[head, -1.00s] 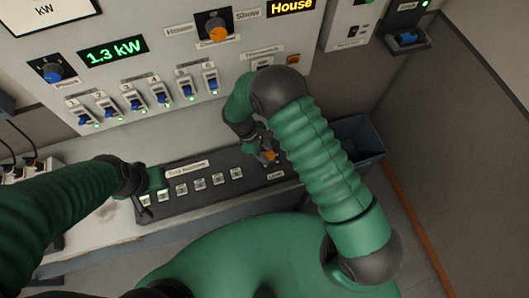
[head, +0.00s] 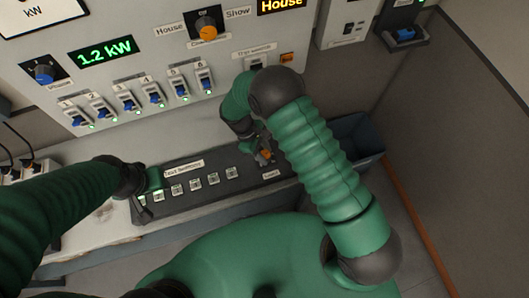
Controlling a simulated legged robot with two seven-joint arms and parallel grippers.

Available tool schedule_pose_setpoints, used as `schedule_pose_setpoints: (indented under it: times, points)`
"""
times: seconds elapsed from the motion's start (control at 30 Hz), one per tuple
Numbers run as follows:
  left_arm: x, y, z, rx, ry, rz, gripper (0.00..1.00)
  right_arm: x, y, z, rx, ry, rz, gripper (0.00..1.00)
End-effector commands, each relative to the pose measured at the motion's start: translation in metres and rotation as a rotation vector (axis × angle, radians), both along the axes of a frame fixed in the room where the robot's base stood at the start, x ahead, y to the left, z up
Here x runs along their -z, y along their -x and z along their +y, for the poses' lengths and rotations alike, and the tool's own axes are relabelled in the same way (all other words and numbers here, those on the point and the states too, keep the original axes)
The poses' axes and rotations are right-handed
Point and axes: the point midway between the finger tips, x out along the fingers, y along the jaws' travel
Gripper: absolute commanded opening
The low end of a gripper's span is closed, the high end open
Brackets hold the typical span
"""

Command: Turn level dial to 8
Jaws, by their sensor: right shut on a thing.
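The level dial is an orange knob (head: 265,155) at the right end of the dark desk console, above a small label that seems to read Level. My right gripper (head: 263,152) reaches down over it and is shut on it, hiding much of the knob. Its scale and exact setting cannot be read. My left gripper (head: 143,198) is at the left end of the console, by the first square button. Its fingers are too small and dark to tell open from shut.
The console (head: 200,203) has a row of square buttons. The wall panel holds a green 1.2 kW display (head: 101,51), a blue knob (head: 44,73), several blue-levered breakers (head: 154,95) and an orange House/Show knob (head: 206,25). A dark bin (head: 357,137) stands right of the console.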

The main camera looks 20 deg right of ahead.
Motion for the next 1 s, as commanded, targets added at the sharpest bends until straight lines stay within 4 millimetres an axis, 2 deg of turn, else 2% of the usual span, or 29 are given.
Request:
schedule_pose_setpoints:
  times: [0.17, 0.2, 0.37, 0.67, 0.77, 0.87, 1.0]
  points:
    - [0.000, 0.000, 0.000, 0.000, 0.000, 0.000, 0.36, -0.001, -0.005, 0.001, 0.000, -0.006, -0.013, 0.00]
    - [0.000, 0.000, 0.000, 0.000, 0.000, 0.000, 0.36, -0.001, -0.005, 0.002, 0.000, -0.007, -0.014, 0.39]
    - [0.000, 0.000, 0.000, 0.000, 0.000, 0.000, 0.36, -0.001, -0.003, 0.001, 0.000, -0.004, -0.010, 0.60]
    - [0.000, 0.000, 0.000, 0.000, 0.000, 0.000, 0.36, -0.001, -0.001, 0.000, 0.000, -0.002, -0.006, 0.60]
    - [0.003, 0.000, 0.000, 0.000, 0.000, 0.000, 0.36, -0.008, -0.004, 0.003, 0.000, -0.002, -0.008, 0.60]
    - [0.009, 0.000, 0.000, 0.000, 0.000, 0.000, 0.36, -0.026, -0.009, 0.010, 0.000, -0.003, -0.011, 0.60]
    - [0.018, 0.000, 0.000, 0.000, 0.000, 0.000, 0.36, -0.062, -0.019, 0.023, 0.000, -0.004, -0.013, 0.60]
